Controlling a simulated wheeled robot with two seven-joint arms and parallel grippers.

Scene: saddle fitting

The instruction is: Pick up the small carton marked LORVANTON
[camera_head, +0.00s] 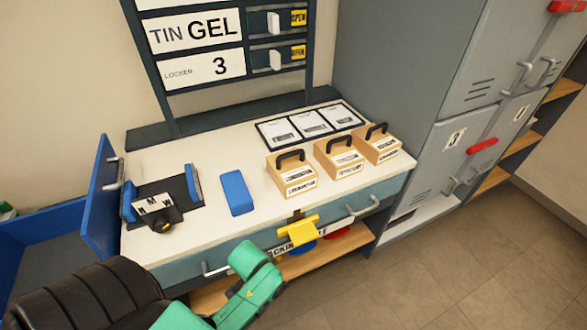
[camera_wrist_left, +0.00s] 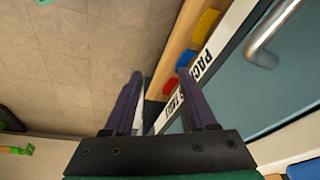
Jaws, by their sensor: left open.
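Three small tan cartons with black handles stand in a row on the right part of the white bench top: a left one (camera_head: 291,176), a middle one (camera_head: 339,158) and a right one (camera_head: 377,145). My left gripper (camera_wrist_left: 159,76) is open and empty in the left wrist view, in front of the bench and pointing down past the lower shelf. My right gripper is out of view.
A blue block (camera_head: 236,192) and a dark stand with blue sides (camera_head: 167,204) are on the bench (camera_head: 215,157). Three framed cards (camera_head: 310,124) lie behind the cartons. Grey lockers (camera_head: 425,110) stand at right.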

